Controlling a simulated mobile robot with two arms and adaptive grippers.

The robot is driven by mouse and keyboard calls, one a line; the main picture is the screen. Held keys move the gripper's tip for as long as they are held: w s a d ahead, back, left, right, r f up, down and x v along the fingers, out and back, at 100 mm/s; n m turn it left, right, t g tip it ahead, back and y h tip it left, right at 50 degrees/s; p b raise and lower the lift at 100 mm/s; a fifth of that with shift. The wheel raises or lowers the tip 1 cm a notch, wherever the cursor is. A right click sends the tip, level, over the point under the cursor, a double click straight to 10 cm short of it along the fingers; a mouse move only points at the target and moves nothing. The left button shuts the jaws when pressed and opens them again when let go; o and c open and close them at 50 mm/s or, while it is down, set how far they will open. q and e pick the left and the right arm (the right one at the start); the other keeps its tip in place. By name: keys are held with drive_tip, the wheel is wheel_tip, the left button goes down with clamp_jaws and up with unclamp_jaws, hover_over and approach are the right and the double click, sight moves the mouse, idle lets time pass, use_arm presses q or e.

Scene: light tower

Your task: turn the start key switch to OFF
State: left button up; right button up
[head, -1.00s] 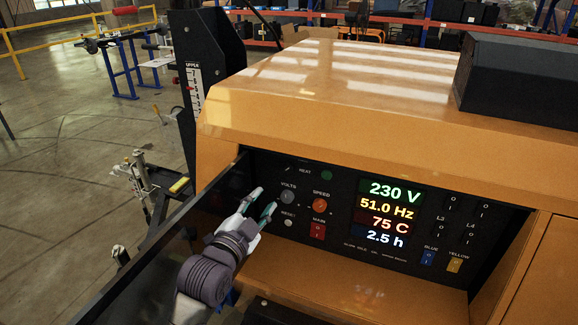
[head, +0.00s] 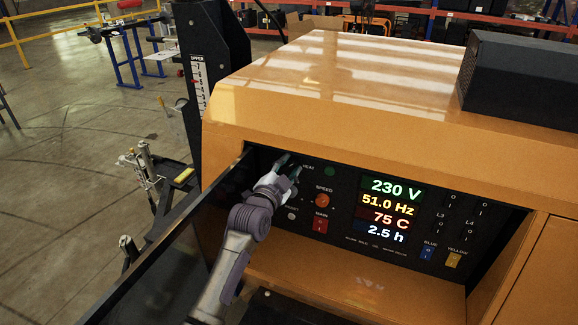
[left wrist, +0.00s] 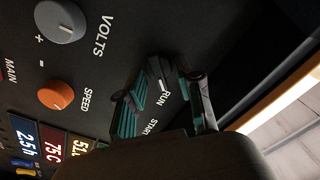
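The start key switch (left wrist: 157,74) is a dark knob with a light mark, in the left wrist view, with the labels RUN and START beside it. Its mark points toward the RUN side. My left gripper (head: 286,166) is at the upper left of the generator's control panel (head: 343,195) and hides the switch in the head view. In the left wrist view its teal-padded fingers (left wrist: 161,78) are apart, with the switch between their tips. I cannot tell whether they touch it. My right gripper is not in view.
Beside the switch are the grey VOLTS knob (left wrist: 61,21) and the orange SPEED knob (left wrist: 55,95). The red MAIN switch (head: 320,223) is lower. The open black panel door (head: 165,250) stands left of my arm. The orange housing overhangs the panel.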

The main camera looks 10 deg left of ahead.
use_arm(q)
clamp_jaws()
drive_tip(key=shift+n, duration=0.4)
drive_tip(key=n+p, duration=0.1)
drive_tip(key=n, duration=0.2)
drive_tip(key=shift+a+r+n, duration=0.1)
drive_tip(key=shift+n, duration=0.3)
drive_tip(key=shift+a+n+p, duration=0.1)
drive_tip(key=shift+n+p, duration=0.5)
drive_tip(key=shift+n, duration=1.6)
unclamp_jaws()
drive_tip(key=shift+w, duration=0.1)
